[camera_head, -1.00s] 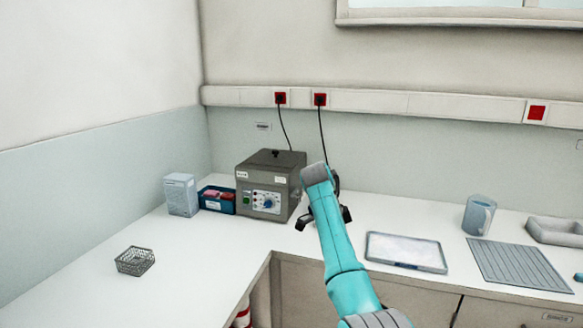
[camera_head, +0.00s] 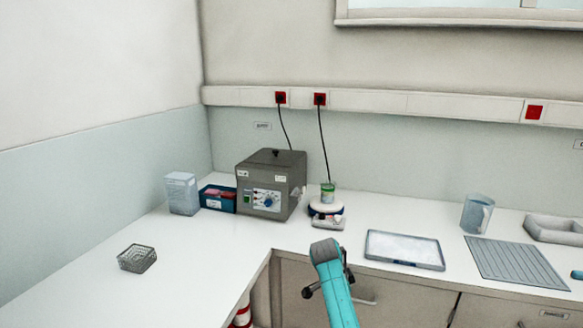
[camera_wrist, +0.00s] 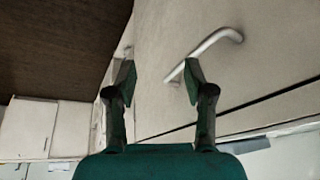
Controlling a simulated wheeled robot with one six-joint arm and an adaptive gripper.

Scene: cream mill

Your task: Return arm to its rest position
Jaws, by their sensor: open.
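My arm is teal with a grey joint cap. My gripper (camera_head: 328,288) is in front of the cabinet fronts, below the counter's front edge in the head view, partly hidden behind my arm. In the wrist view my gripper (camera_wrist: 159,75) shows two dark fingers spread apart with nothing between them. A metal cabinet handle (camera_wrist: 213,47) lies beyond the fingers there.
The front-left counter is largely clear.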

